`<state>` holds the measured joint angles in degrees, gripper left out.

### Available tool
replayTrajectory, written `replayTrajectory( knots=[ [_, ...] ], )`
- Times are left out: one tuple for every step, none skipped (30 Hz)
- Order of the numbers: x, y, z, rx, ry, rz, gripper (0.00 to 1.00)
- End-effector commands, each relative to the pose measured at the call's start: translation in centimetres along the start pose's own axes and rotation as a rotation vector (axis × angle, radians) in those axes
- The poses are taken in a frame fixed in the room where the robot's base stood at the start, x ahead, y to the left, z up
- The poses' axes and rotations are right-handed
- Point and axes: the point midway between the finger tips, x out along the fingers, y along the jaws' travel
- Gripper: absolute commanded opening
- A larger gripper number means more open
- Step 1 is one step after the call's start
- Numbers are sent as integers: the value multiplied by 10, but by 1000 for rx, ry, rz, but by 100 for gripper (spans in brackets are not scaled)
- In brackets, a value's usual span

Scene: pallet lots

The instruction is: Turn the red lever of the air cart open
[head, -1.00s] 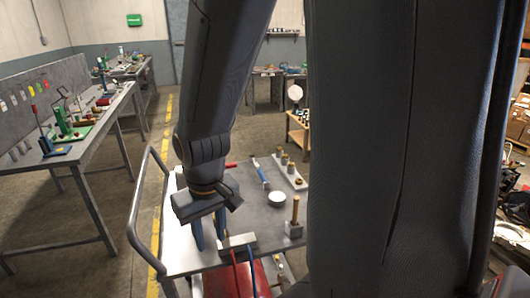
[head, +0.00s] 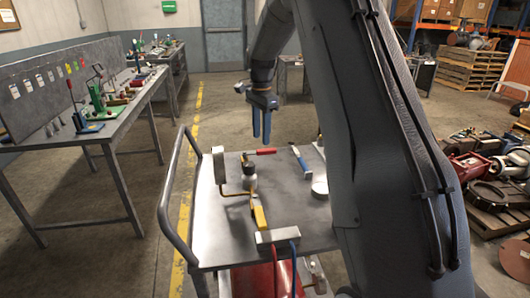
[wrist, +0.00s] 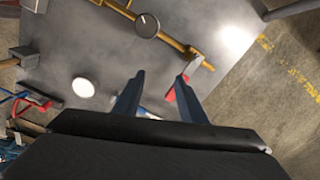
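The air cart (head: 215,228) has a grey metal top with yellow piping (head: 238,193) and a round gauge or fitting (head: 249,181). The red lever (head: 265,151) lies at the far side of the top, sticking out to the right from the valve area. In the wrist view the red lever (wrist: 171,95) shows near the right finger, partly hidden by it. A yellow handle (head: 258,217) sits nearer on the piping. My gripper (head: 262,128) is open and empty, fingers pointing down above and beyond the red lever; its spread fingers show in the wrist view (wrist: 158,82).
A blue-handled tool (head: 299,157) and a white round piece (head: 320,188) lie right of the lever. A block (head: 278,237) with red and blue hoses is at the near edge. A rail (head: 171,205) runs along the left side. A workbench (head: 92,133) stands farther left.

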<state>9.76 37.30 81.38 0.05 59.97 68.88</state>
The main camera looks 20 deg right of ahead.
Motion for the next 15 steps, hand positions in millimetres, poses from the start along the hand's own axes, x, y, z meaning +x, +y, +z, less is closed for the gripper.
replayTrajectory(
  knots=[
    [9, -16, -14, 83, -1, 4, 38],
    [11, -23, -21, 131, -2, 7, 38],
    [13, -30, -29, 189, -3, 12, 38],
    [14, -35, -34, 229, -3, 15, 38],
    [15, -39, -39, 263, -3, 16, 38],
    [16, -44, -44, 302, -4, 20, 38],
    [16, -46, -47, 327, -3, 20, 38],
    [16, -49, -50, 347, -3, 21, 38],
    [18, -50, -52, 369, -4, 24, 38],
    [18, -52, -54, 380, -4, 24, 38],
    [19, -52, -55, 390, -4, 24, 38],
    [20, -53, -55, 397, -4, 25, 38],
    [23, -53, -56, 400, -4, 26, 38],
    [25, -53, -56, 401, -4, 27, 38],
    [30, -52, -55, 401, -4, 28, 38]
  ],
)
